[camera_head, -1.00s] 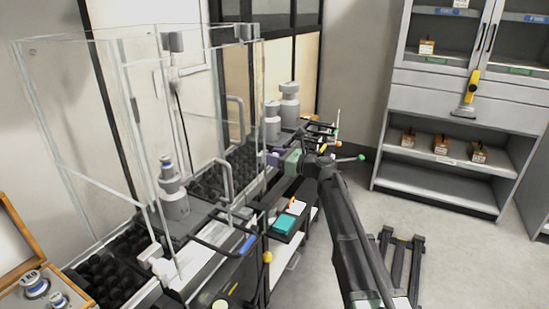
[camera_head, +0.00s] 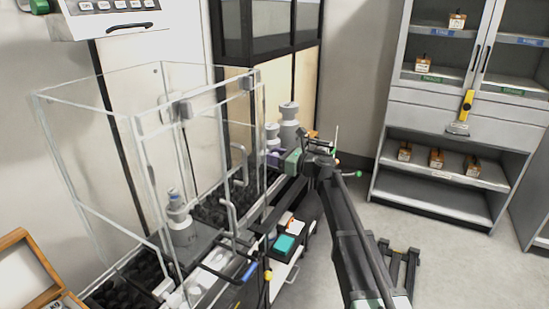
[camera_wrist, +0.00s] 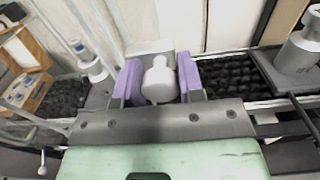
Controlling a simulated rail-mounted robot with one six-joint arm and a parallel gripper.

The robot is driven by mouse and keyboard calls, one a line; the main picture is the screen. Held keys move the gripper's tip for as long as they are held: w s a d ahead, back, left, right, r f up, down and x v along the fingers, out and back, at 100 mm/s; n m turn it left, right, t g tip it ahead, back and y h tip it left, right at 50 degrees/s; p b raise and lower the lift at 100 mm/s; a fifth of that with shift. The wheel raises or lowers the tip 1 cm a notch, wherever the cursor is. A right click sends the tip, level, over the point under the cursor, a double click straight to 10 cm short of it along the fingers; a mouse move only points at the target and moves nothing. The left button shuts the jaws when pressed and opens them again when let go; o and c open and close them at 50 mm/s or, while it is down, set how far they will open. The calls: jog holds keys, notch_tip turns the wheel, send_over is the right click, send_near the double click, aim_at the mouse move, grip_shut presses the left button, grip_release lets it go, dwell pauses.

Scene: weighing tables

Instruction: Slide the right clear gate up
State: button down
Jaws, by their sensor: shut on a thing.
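The clear enclosure (camera_head: 141,116) stands on the bench at left, with a metal-edged top and see-through panels. Grey bar handles show at its right side, one farther back (camera_head: 240,163) and one nearer (camera_head: 231,216). I cannot tell which panel edge is the right clear gate's. My gripper (camera_wrist: 160,85), with purple fingers, is to the right of the enclosure in the head view (camera_head: 273,158). In the wrist view it is shut on a pale, knob-topped piece (camera_wrist: 160,78) that looks like a weight. My gripper is apart from the handles.
A grey weight (camera_head: 178,211) stands inside the enclosure. Large grey weights (camera_head: 289,122) stand behind my gripper. An open wooden box (camera_head: 25,270) is at lower left. A trolley with a teal item (camera_head: 284,243) is below my arm.

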notch_tip(320, 180, up, 13)
jog(key=p, duration=1.1)
jog(key=shift+r, duration=0.2)
jog(key=shift+w, duration=0.1)
jog(key=c, duration=1.1)
grip_release()
jog(key=shift+o, duration=0.2)
jog(key=v, duration=1.1)
jog(key=shift+r, duration=0.1)
